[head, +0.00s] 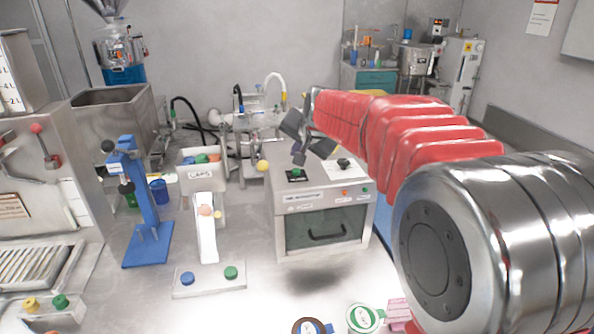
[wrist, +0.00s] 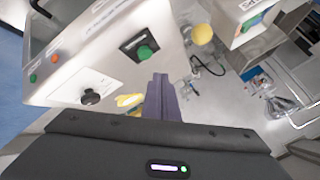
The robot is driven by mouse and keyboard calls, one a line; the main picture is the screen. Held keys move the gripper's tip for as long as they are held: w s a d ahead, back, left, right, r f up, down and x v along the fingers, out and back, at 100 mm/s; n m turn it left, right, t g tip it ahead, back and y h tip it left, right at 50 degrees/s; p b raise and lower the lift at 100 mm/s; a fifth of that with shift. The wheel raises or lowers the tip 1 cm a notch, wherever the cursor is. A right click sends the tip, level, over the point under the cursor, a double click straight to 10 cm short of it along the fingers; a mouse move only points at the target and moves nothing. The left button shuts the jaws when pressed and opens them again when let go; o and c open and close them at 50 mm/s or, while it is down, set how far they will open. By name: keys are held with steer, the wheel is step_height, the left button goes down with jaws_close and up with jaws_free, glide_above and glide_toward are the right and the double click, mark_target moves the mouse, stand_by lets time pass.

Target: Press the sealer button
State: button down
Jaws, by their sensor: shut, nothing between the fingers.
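A grey metal box machine (head: 325,212) with a dark window and black handle stands in the middle of the bench. A green button (head: 296,172) on a black plate sits on its top; it also shows in the wrist view (wrist: 147,52). The labels are too small to read, so I cannot tell for sure that this is the sealer button. My gripper (head: 298,158) is over the top of the box, close to the green button. In the wrist view its fingers (wrist: 160,78) are together, pointing just below and right of the button. I cannot tell whether they touch it.
A black knob (head: 343,163) is on the box top, right of the green button. A yellow ball (head: 262,166) is just left of the box. A blue stand (head: 146,205) and a plate with blue and green buttons (head: 209,279) stand to the left.

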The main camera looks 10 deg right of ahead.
step_height(320, 180, up, 4)
steer(key=shift+r, duration=0.1)
stand_by(0.4)
stand_by(0.4)
steer(key=n+g, duration=0.2)
glide_above(300, 188)
steer(key=w, duration=0.2)
steer(key=f, duration=0.5)
steer(key=shift+s+d+f, duration=0.1)
steer(key=shift+s+d, duration=0.1)
steer(key=shift+n+g, duration=0.3)
steer(key=shift+n, duration=0.3)
steer(key=s+f, duration=0.1)
steer(key=s, duration=0.2)
steer(key=s+f, duration=0.1)
steer(key=shift+s+f, duration=0.3)
steer(key=shift+s, duration=0.05)
steer(key=s+f+n, duration=0.2)
steer(key=s, duration=1.4)
steer(key=s+f+n+g+h, duration=0.1)
steer(key=s+f+n, duration=0.1)
steer(key=s, duration=1.4)
steer(key=shift+f+n, duration=0.3)
steer(key=shift+f, duration=0.5)
